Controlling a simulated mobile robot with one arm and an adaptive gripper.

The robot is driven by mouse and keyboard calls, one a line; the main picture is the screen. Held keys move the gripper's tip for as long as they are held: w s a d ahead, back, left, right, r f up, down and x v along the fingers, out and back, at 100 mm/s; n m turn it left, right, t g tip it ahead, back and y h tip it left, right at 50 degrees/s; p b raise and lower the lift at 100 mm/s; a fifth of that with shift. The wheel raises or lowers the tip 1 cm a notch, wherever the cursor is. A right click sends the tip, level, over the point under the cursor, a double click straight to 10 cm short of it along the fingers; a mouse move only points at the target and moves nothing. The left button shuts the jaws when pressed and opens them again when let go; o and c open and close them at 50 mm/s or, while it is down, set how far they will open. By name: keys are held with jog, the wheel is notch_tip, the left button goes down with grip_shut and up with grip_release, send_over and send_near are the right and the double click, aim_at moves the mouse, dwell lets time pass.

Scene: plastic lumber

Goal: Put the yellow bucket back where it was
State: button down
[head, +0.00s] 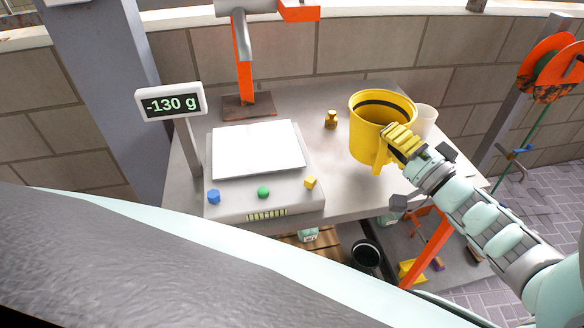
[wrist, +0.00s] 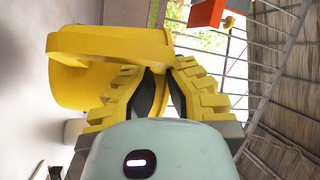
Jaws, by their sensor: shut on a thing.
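The yellow bucket (head: 368,138) is at the right part of the grey table in the head view, upright, with its open top showing. My gripper (head: 398,140) reaches in from the right and is shut on the bucket's side where its handle is. In the wrist view the bucket (wrist: 80,75) fills the upper left, and the yellow fingers of my gripper (wrist: 163,85) close on its handle part. I cannot tell whether the bucket's base touches the table.
A scale (head: 262,190) with an empty white plate stands left of the bucket; its display (head: 171,104) reads -130 g. A small brass weight (head: 331,120) sits between them. A white cup (head: 424,121) stands close behind the bucket. An orange stand (head: 243,70) is at the back.

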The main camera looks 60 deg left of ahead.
aim_at(374, 143)
jog(key=shift+s+a+f, duration=0.1)
jog(key=shift+a+f, duration=0.05)
jog(key=shift+f, duration=1.8)
jog(key=shift+f+b, duration=0.2)
jog(key=shift+b, duration=0.1)
jog(key=c, duration=1.1)
grip_release()
jog(key=shift+c, duration=0.2)
jog(key=shift+r, duration=0.1)
